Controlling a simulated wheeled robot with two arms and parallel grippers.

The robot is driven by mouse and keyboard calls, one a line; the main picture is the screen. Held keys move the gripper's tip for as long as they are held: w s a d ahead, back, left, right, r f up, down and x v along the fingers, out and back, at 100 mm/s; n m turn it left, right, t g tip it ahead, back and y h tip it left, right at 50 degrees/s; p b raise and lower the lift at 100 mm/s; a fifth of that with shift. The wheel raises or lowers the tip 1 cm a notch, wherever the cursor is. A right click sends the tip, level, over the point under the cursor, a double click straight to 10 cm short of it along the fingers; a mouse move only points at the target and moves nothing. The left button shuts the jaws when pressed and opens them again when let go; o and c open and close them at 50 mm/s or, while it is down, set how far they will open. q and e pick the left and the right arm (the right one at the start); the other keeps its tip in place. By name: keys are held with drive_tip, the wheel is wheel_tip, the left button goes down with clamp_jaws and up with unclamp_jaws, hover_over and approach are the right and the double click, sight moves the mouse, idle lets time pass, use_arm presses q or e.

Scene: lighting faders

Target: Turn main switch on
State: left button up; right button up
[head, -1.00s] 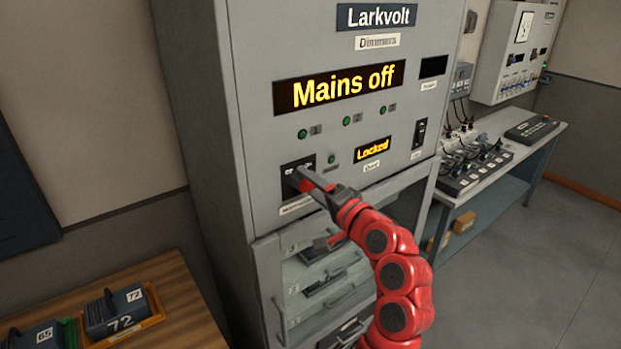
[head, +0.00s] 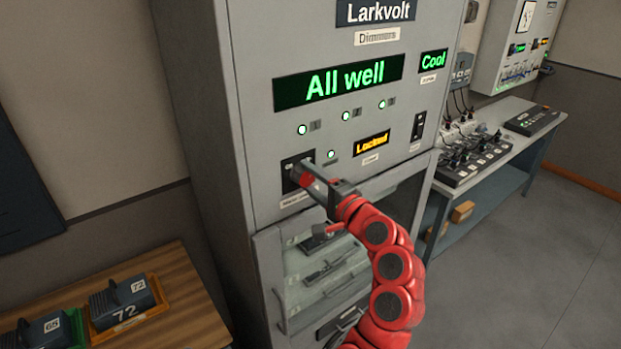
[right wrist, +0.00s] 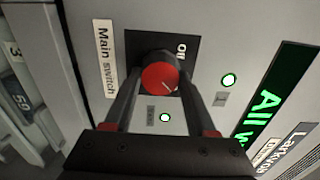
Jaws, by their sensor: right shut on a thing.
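The main switch is a round red knob (right wrist: 160,77) on a black plate (right wrist: 188,46) with a "Main switch" label (right wrist: 104,58) beside it. In the head view the black plate (head: 290,180) is on the grey Larkvolt cabinet, and my gripper hides most of the knob. My right gripper (head: 307,179) is at the plate; in the right wrist view its fingers (right wrist: 158,85) are shut on the knob, one on each side. The large display (head: 338,82) reads "All well" in green. The small lamps above the switch glow green. My left gripper is not in view.
A small display (head: 371,144) reads "Locked", and another (head: 433,61) reads "Cool". A glass-fronted door (head: 345,250) is below. A wooden table (head: 185,310) with dimmer packs stands at lower left. A bench with a mixer (head: 475,160) is at right.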

drive_tip(key=o, duration=1.4)
drive_tip(key=p+v, duration=1.2)
drive_tip(key=v, duration=0.5)
drive_tip(key=shift+s, duration=0.15)
drive_tip(key=shift+d, duration=0.1)
